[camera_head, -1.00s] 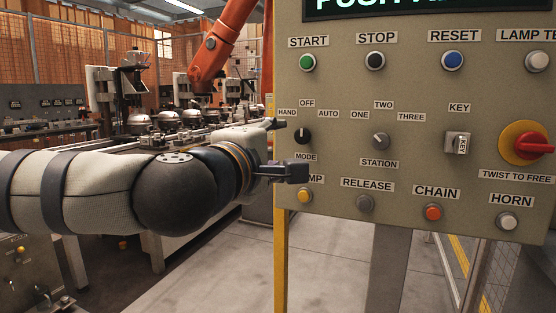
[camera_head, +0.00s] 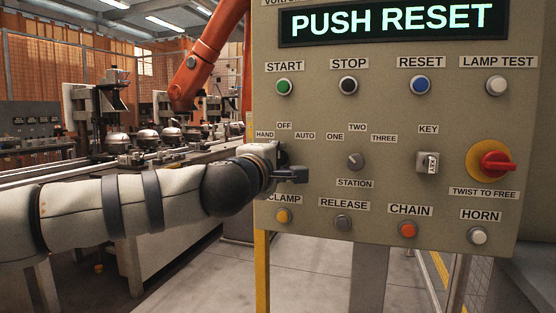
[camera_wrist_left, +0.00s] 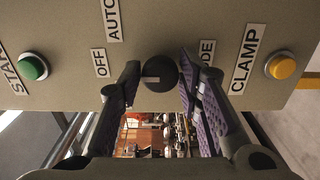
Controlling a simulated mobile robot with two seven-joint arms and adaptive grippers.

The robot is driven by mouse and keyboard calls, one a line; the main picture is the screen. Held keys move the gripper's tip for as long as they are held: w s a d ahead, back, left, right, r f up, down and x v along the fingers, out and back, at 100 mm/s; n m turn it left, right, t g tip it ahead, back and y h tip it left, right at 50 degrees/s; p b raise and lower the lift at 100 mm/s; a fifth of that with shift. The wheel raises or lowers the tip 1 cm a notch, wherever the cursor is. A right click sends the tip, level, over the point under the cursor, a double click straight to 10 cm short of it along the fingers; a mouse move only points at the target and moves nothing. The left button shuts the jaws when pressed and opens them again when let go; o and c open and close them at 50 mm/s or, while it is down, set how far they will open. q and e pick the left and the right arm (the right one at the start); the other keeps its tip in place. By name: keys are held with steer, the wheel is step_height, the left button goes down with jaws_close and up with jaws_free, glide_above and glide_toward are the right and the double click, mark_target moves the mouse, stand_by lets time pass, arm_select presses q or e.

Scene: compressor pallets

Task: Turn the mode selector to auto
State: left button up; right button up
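The mode selector (camera_wrist_left: 158,76) is a round black knob in the left wrist view. Its white mark points left there, towards the OFF label (camera_wrist_left: 99,63); the AUTO label (camera_wrist_left: 112,18) is above. In the head view the knob is hidden behind my left gripper (camera_head: 284,166), which is at the panel below the OFF and AUTO labels (camera_head: 305,136). In the left wrist view the gripper (camera_wrist_left: 160,70) is open, one finger on each side of the knob. I cannot tell whether either finger touches it. My right gripper is not in view.
The control panel (camera_head: 310,110) has several buttons close by, including the yellow clamp button (camera_head: 283,216) below and the green start button (camera_head: 284,86) above. The station selector (camera_head: 356,161) is to the right. The display (camera_head: 391,20) reads PUSH RESET. A red emergency knob (camera_head: 497,163) is farther right.

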arm_select(q)
jaws_close()
steer(key=shift+r, duration=0.1)
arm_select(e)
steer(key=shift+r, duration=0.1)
arm_select(q)
steer(key=shift+r+m+p, duration=0.15)
steer(key=shift+m+p, duration=0.25)
steer(key=shift+p, duration=0.05)
steer(key=shift+s+r+m+p, duration=0.1)
steer(key=shift+r+m+p, duration=0.1)
steer(key=shift+m+p, duration=0.85)
steer(key=m+p, duration=0.2)
steer(key=m, duration=0.2)
steer(key=shift+f, duration=0.1)
steer(key=shift+f+m+p, duration=0.2)
steer(key=shift+m+p, duration=0.3)
steer(key=shift+m, duration=0.45)
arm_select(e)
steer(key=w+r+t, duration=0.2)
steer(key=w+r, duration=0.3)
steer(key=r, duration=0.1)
arm_select(q)
steer(key=shift+f, duration=0.1)
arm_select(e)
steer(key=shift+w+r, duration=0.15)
